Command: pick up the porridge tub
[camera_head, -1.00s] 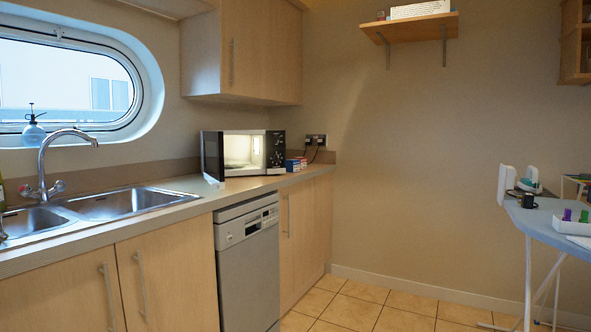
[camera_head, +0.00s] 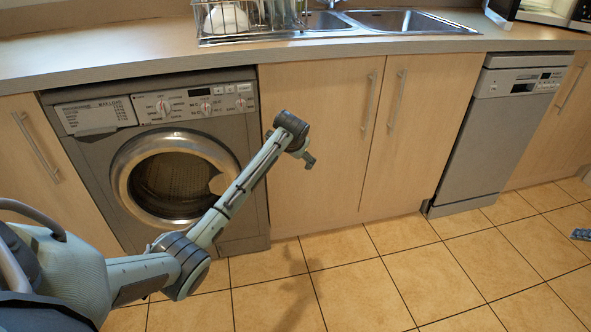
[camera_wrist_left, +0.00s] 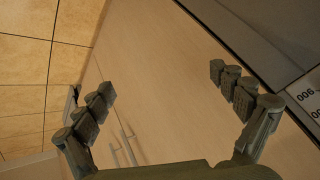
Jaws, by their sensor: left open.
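I see no porridge tub in either view. My left gripper (camera_head: 309,161) is at the end of my outstretched left arm, in front of the pale wooden cupboard doors below the counter, beside the washing machine. In the left wrist view my left gripper (camera_wrist_left: 162,82) has its fingers wide apart with nothing between them. It faces a plain wooden panel there. My right gripper is in neither view.
A washing machine (camera_head: 180,155), cupboard doors (camera_head: 325,150) and a dishwasher (camera_head: 497,135) line the counter (camera_head: 130,52). A dish rack (camera_head: 245,38) stands beside the sink (camera_head: 400,20). The tiled floor (camera_head: 400,270) is mostly clear; a small blue-grey thing (camera_head: 581,234) shows at the right edge.

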